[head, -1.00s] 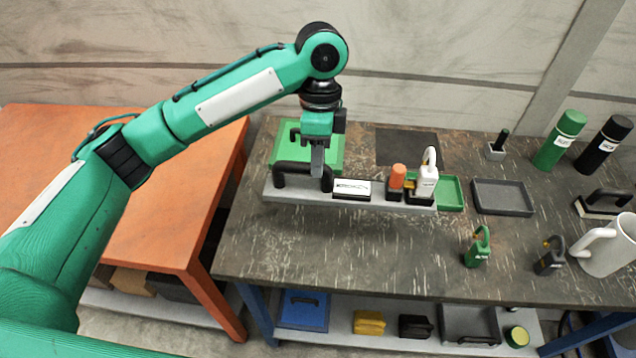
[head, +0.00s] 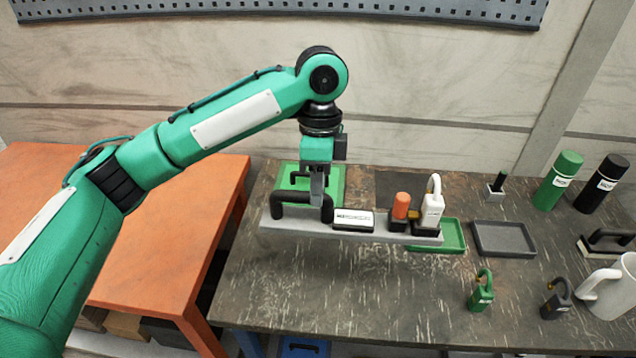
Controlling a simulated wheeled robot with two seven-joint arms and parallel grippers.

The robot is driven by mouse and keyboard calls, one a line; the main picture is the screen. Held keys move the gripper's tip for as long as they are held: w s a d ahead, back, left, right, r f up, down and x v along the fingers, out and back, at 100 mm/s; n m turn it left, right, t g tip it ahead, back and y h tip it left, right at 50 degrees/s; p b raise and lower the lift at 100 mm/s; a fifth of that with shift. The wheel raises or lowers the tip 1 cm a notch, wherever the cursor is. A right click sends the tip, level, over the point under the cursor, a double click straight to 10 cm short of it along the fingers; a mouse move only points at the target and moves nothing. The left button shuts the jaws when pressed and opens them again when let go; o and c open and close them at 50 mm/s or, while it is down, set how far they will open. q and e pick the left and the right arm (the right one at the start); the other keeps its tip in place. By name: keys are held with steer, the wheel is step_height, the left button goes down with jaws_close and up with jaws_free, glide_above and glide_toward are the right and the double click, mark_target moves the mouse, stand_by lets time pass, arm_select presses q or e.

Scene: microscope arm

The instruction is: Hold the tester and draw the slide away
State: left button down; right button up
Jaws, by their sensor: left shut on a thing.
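A long grey bar (head: 295,228) carries a black arched handle (head: 277,206), a white label plate (head: 352,219), an orange-topped plug (head: 401,206) and a white padlock-shaped piece (head: 431,211). I cannot tell which of these is the tester or the slide. My left gripper (head: 319,197) points down and is shut on the right part of the black handle. Its fingertips partly hide the handle. The bar appears held a little above the table, roughly level. My right gripper is not in view.
A green tray (head: 453,236) lies partly behind the bar, beside a grey tray (head: 503,239). A green panel (head: 335,182) lies behind the handle. Green (head: 480,293) and black (head: 556,302) padlocks, a white mug (head: 612,290) and two bottles stand right. The table's front middle is clear.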

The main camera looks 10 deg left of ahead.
arm_select(q)
step_height(320, 180, down, 18)
steer(key=b, duration=0.2)
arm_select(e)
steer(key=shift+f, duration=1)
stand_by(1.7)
arm_select(q)
steer(key=shift+f, duration=0.7)
stand_by(0.9)
steer(key=shift+s, duration=0.1)
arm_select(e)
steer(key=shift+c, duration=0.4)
